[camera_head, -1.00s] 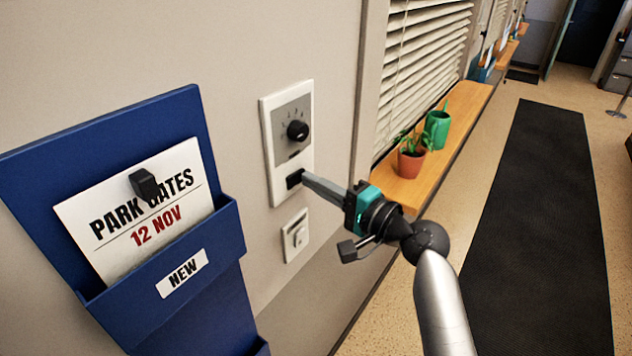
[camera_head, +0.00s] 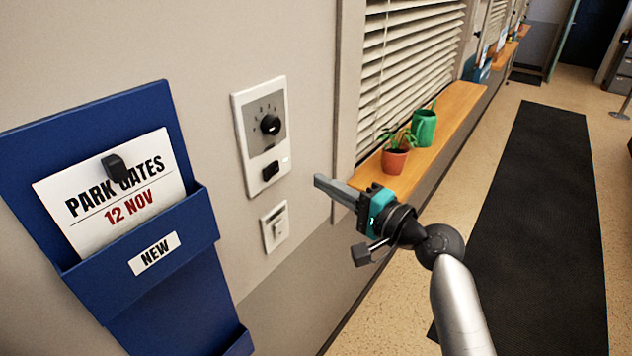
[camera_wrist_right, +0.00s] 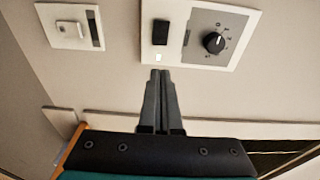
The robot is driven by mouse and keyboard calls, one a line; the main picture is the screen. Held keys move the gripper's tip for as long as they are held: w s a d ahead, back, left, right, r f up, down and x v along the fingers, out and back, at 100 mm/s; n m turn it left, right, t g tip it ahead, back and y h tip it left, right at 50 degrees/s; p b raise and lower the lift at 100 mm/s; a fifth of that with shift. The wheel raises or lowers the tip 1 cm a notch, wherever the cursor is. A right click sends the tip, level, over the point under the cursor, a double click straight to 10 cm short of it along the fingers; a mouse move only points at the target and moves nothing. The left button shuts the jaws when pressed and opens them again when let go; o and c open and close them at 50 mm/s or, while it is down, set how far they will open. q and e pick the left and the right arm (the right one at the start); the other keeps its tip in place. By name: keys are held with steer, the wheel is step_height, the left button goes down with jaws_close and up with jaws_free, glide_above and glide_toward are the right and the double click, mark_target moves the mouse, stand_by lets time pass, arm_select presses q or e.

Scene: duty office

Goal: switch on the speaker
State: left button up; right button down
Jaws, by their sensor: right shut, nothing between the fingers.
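The speaker's control plate (camera_head: 250,150) is a white wall panel with a grey dial area, a black round knob (camera_head: 270,125) and a black rocker switch (camera_head: 270,171) below it. A small white light (camera_head: 285,160) glows beside the rocker. In the right wrist view the rocker (camera_wrist_right: 160,32), the glowing light (camera_wrist_right: 158,57) and the knob (camera_wrist_right: 213,42) show past the fingertips. My right gripper (camera_head: 318,182) is shut and empty, to the right of the plate and apart from it. My left gripper is not in view.
A smaller white wall switch (camera_head: 275,228) sits below the plate. A blue wall pocket (camera_head: 190,270) with a notice card (camera_head: 100,205) hangs at left. A wooden sill (camera_head: 440,125) holds a potted plant (camera_head: 395,160) and a green watering can (camera_head: 424,128). Open space lies around the gripper.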

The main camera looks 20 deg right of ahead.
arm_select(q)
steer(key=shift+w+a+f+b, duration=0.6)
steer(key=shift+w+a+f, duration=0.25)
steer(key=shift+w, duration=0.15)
arm_select(e)
steer(key=v, duration=0.3)
steer(key=d+v, duration=0.1)
steer(key=v, duration=0.1)
steer(key=shift+d+f, duration=0.15)
steer(key=shift+d, duration=0.05)
